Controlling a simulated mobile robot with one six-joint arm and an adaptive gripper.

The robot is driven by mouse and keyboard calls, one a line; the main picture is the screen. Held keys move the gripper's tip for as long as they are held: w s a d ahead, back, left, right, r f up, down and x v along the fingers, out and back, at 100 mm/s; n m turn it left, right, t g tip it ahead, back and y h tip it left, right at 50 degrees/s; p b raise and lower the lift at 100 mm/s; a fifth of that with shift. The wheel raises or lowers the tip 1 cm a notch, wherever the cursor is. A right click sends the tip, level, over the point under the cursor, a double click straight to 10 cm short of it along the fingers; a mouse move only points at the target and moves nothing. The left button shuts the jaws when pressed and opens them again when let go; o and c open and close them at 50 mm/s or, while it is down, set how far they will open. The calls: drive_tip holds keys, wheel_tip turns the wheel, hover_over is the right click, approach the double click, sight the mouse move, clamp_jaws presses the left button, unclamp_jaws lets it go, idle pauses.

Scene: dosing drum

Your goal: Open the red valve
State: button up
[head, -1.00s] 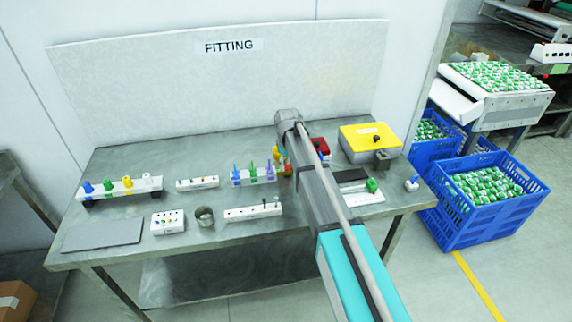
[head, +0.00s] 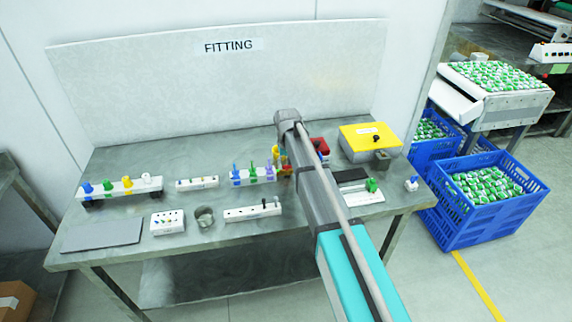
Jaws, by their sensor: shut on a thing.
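A small red-orange part (head: 286,170) shows beside my arm, at the right end of a white rack (head: 243,181) with blue, green and purple fittings. I cannot tell if it is the red valve, as my arm covers much of that spot. A red box (head: 320,146) with a dark knob stands just right of my arm, partly hidden by it. My arm crosses the table from the lower right, its grey joint above the back of the table. My gripper is hidden behind the arm.
A yellow-topped box (head: 369,139) stands at the back right. A white rack with coloured knobs (head: 122,188) is at the left, behind a grey plate (head: 102,235). A metal cup (head: 204,217) and a white block (head: 252,213) stand near the front. Blue crates (head: 482,222) are on the floor at right.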

drive_tip(key=shift+s, duration=0.15)
drive_tip(key=o, duration=1.1)
drive_tip(key=shift+o, duration=0.2)
drive_tip(key=shift+r, duration=0.15)
